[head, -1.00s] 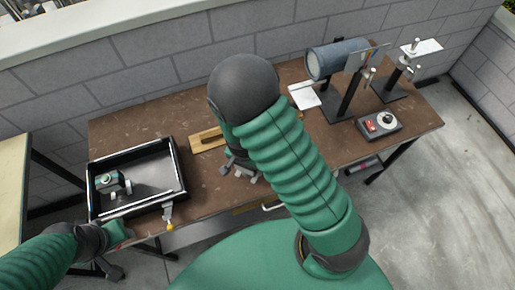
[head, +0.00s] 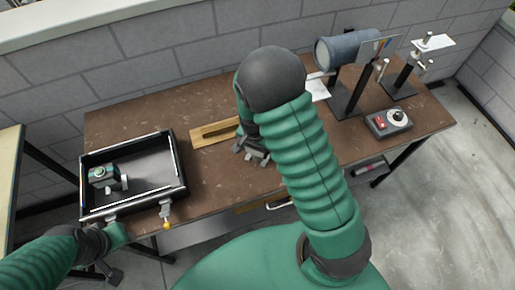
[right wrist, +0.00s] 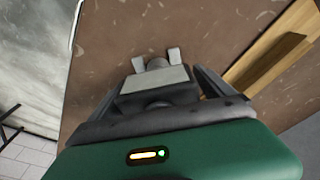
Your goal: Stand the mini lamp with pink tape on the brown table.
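A small cylinder with a pink band (head: 371,168) shows below the right part of the brown table's front edge; it may be the mini lamp, but it is too small to be sure. The brown table (head: 215,180) has bare top in its middle. My right gripper (head: 252,154) is over the middle of the table, partly hidden by my arm. In the right wrist view my right gripper (right wrist: 156,60) has its fingertips apart, above bare tabletop, with no lamp visible between them. My left gripper (head: 118,234) is at the black tray's front edge; its fingers are not clear.
A black tray (head: 183,165) at the left holds a green-grey device (head: 103,177). A wooden piece (head: 212,132) lies behind my right gripper. A grey-blue cylinder (head: 347,48) on a stand and a switch box (head: 389,122) occupy the right side. A wall runs behind.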

